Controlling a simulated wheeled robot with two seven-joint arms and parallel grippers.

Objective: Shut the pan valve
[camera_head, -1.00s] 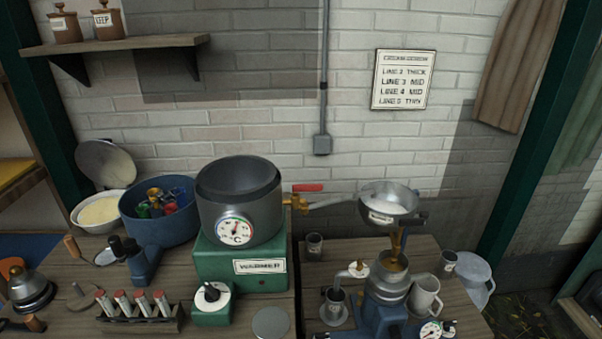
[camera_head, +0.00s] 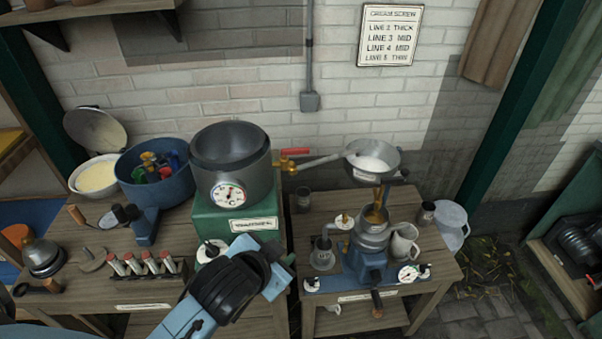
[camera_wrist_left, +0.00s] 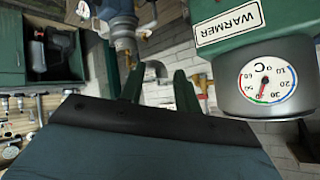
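The pan valve is a brass fitting (camera_head: 289,166) with a red lever (camera_head: 295,152) on the right side of the dark grey pan (camera_head: 236,178). The lever lies about level, pointing right, along the spout pipe (camera_head: 322,161). The pan sits on a green warmer (camera_head: 243,222) and has a round dial. My left gripper (camera_head: 282,272) is in front of and below the warmer, apart from the valve. In the left wrist view its two green fingers (camera_wrist_left: 159,88) stand apart with nothing between them. The brass and red valve parts (camera_wrist_left: 203,98) show just beyond the right finger. My right gripper is out of view.
The spout leads to a metal bowl (camera_head: 373,166) above a blue-based separator (camera_head: 366,262) on the right table. A blue tub (camera_head: 153,192) and a rack of red-capped tubes (camera_head: 148,267) stand on the left table. A gap separates the tables.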

